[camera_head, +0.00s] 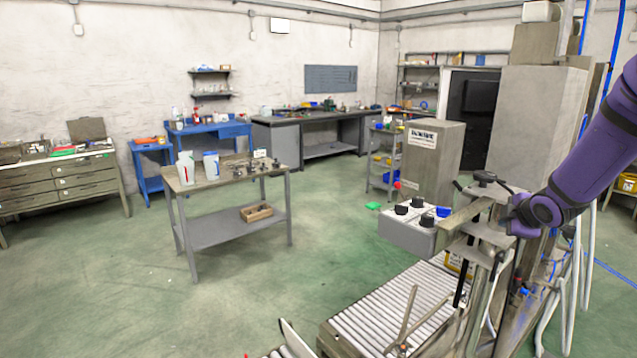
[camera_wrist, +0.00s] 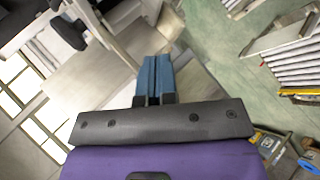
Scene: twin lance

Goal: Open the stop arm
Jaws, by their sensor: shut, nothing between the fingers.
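My gripper (camera_wrist: 154,70) shows in the wrist view with its two blue fingers together and nothing between them. It is over a flat grey-beige metal part of the machine; I cannot tell if the tips touch it. In the head view my purple arm comes in from the right and ends at the machine's top, with the fingers not clear there. A beige bar (camera_head: 465,214), which may be the stop arm, sticks out from the machine's top over the roller conveyor (camera_head: 385,312).
A grey control box (camera_head: 405,235) with black knobs stands just left of the machine. A thin upright lever (camera_head: 407,318) rises by the rollers. Hoses hang at the right. A workbench (camera_head: 225,180) stands left, with open green floor (camera_head: 290,290) between.

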